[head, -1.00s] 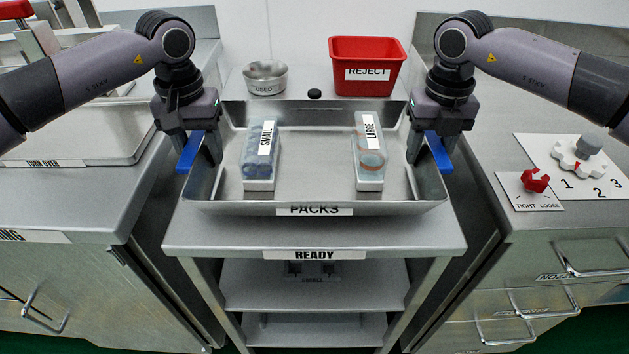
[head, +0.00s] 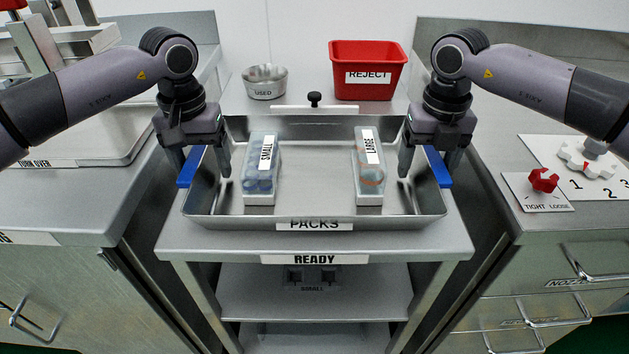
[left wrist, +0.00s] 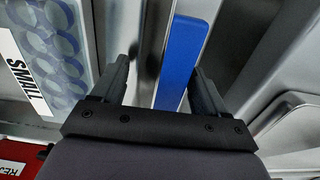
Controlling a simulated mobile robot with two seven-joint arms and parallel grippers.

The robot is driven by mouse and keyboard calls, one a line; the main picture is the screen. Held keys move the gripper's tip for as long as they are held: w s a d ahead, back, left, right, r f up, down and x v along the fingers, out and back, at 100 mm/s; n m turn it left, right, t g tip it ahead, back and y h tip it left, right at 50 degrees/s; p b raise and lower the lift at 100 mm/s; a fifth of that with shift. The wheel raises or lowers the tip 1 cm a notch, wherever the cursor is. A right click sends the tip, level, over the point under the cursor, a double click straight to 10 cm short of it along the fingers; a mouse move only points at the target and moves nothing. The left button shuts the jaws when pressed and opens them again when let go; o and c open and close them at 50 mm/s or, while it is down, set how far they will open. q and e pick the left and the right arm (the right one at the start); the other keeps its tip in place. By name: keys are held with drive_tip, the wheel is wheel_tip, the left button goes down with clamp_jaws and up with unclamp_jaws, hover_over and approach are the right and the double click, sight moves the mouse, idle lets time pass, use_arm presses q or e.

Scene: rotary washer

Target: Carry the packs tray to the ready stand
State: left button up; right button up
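The packs tray (head: 312,225), a grey metal tray labelled PACKS, rests on top of the ready stand (head: 400,247), labelled READY. It holds a SMALL pack (head: 258,180) on the left and a LARGE pack (head: 369,175) on the right, both upright. My left gripper (head: 200,165) is open around the left blue handle (head: 190,167), one finger inside the tray. In the left wrist view the handle (left wrist: 183,60) lies between parted fingers (left wrist: 160,85). My right gripper (head: 429,165) is open around the right blue handle (head: 438,167).
Behind the tray are a USED cup (head: 265,82), a black knob (head: 314,99) and a red REJECT bin (head: 367,70). The right counter carries a red TIGHT/LOOSE knob (head: 544,180) and a numbered dial (head: 590,158). A TURN OVER tray (head: 75,162) is at left.

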drive_tip(key=shift+d, duration=0.1)
use_arm(q)
wheel_tip(320, 180, up, 12)
use_arm(e)
wheel_tip(320, 180, up, 12)
idle(0.8)
